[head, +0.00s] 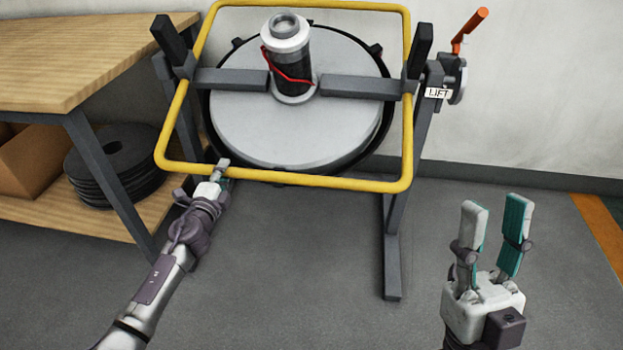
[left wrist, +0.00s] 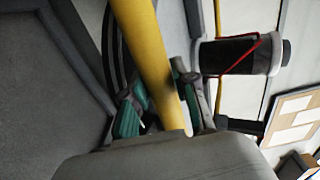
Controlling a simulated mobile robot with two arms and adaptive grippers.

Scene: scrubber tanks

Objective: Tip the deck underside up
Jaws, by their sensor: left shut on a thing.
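The round grey deck (head: 250,120) hangs in a dark stand, framed by a yellow tube frame (head: 330,181). A cylinder with a black middle, white ends and a red cord (head: 290,60) stands up from the deck's centre. My left gripper (head: 222,170) is shut on the lower yellow bar near its left end. In the left wrist view the yellow bar (left wrist: 145,50) runs between the green-padded fingers, and the cylinder (left wrist: 240,55) shows at the right. My right gripper (head: 492,232) is open and empty, off to the right of the stand, with fingers pointing up.
A wooden bench (head: 75,45) stands at the left, with black discs (head: 115,165) and a cardboard box (head: 30,160) on its lower shelf. An orange crank handle (head: 468,28) and a LIFT label (head: 438,93) are on the stand's right side. The floor in front is clear.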

